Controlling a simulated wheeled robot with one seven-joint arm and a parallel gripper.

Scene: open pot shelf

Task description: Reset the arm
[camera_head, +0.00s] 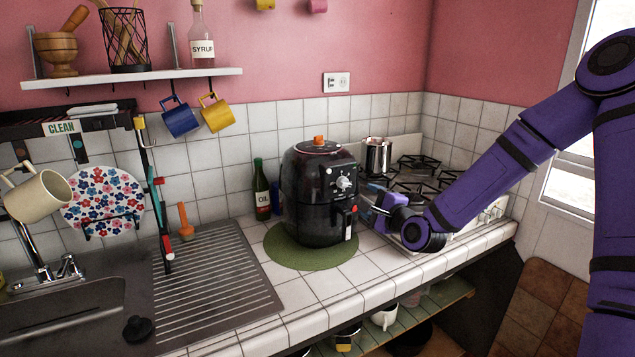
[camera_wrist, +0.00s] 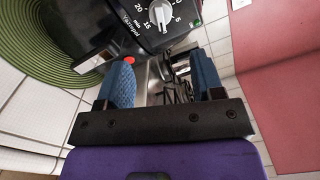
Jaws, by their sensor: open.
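My purple arm reaches in from the right in the head view. My gripper (camera_head: 372,208) is just right of the black air fryer (camera_head: 318,185), above the counter near the stove. In the wrist view my gripper (camera_wrist: 163,80) shows two blue fingertips wide apart with nothing between them. The air fryer's dial (camera_wrist: 160,14) is just beyond the fingers in that view. I cannot tell from the head view whether a fingertip touches the air fryer.
The air fryer stands on a round green mat (camera_head: 283,252). A steel pot (camera_head: 378,156) is on the stove (camera_head: 418,180) behind my gripper. An oil bottle (camera_head: 262,190) stands left of the fryer. An open lower shelf (camera_head: 450,294) runs under the counter.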

